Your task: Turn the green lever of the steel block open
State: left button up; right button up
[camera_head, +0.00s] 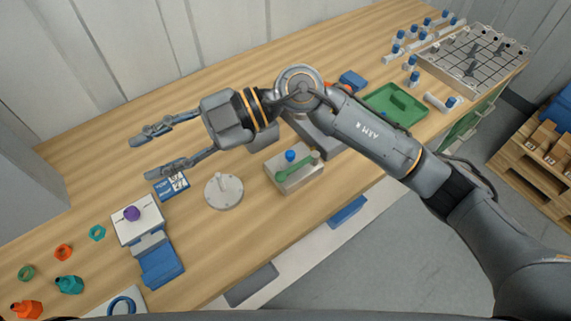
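The steel block (300,181) sits near the front edge of the bench, in the middle of the head view. Its green lever (294,168) lies slanted across the top, with a pale round part at its upper right end. A blue knob (290,155) stands on the block behind the lever. My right arm reaches in from the right and passes behind the block. My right gripper (146,157) is open and empty, its two fingers spread and pointing left. It is well left of the block and apart from the lever. My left gripper is not in view.
A round metal plate with a post (223,193) stands between gripper and block. A blue-and-white card (171,185) lies by the lower finger. A white block with a purple knob (133,221) is lower left. A green tray (396,104) lies beyond my arm. The bench's back left is bare.

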notch_tip(320, 180, down, 5)
jog(key=w+d+t+h, duration=0.1)
jog(key=w+d+h, duration=0.1)
jog(key=d+h, duration=0.15)
jog(key=m+t+h, duration=0.5)
jog(key=h, duration=0.6)
send_over(286, 172)
notch_tip(286, 172, down, 4)
notch_tip(286, 172, down, 12)
jog(key=p, duration=0.4)
jog(key=shift+s, duration=0.1)
jog(key=shift+f, duration=0.8)
jog(key=shift+c, duration=0.4)
grip_shut()
